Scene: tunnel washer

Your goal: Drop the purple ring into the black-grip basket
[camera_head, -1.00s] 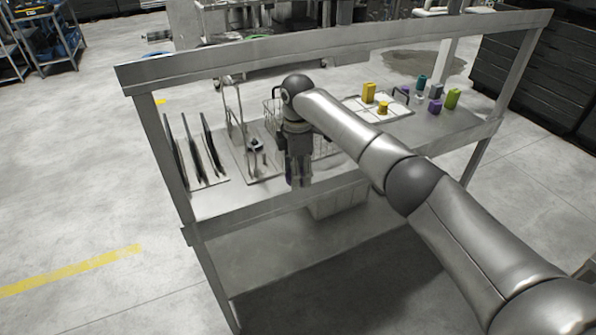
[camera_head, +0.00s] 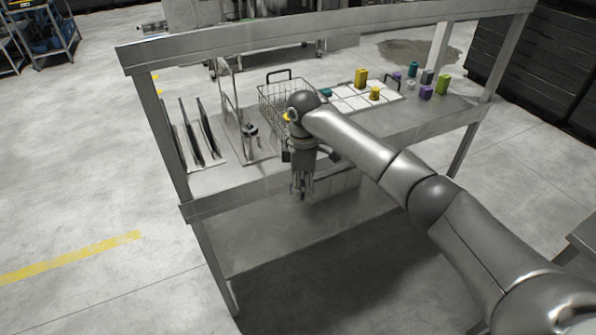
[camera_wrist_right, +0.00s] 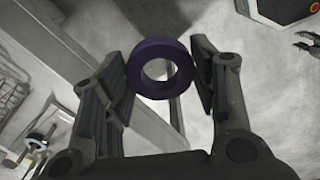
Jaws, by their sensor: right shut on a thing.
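The purple ring (camera_wrist_right: 160,68) is between the two fingers of my right gripper (camera_wrist_right: 165,80) in the right wrist view. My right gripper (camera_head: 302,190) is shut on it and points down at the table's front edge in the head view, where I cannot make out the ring. A wire basket (camera_head: 267,104) with a black grip (camera_head: 280,75) stands on the table behind my right wrist. My wrist hides part of this basket. My left gripper does not show in the head view; a cut-off gripper-like shape (camera_wrist_right: 305,45) at the wrist view's right edge may be it.
Dark upright plates (camera_head: 200,133) stand at the table's left end. A post stand (camera_head: 249,130) is beside the basket. A white tray (camera_head: 350,101) holds yellow pieces; coloured pieces (camera_head: 426,91) stand farther right. An upper rail (camera_head: 330,32) spans the table.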

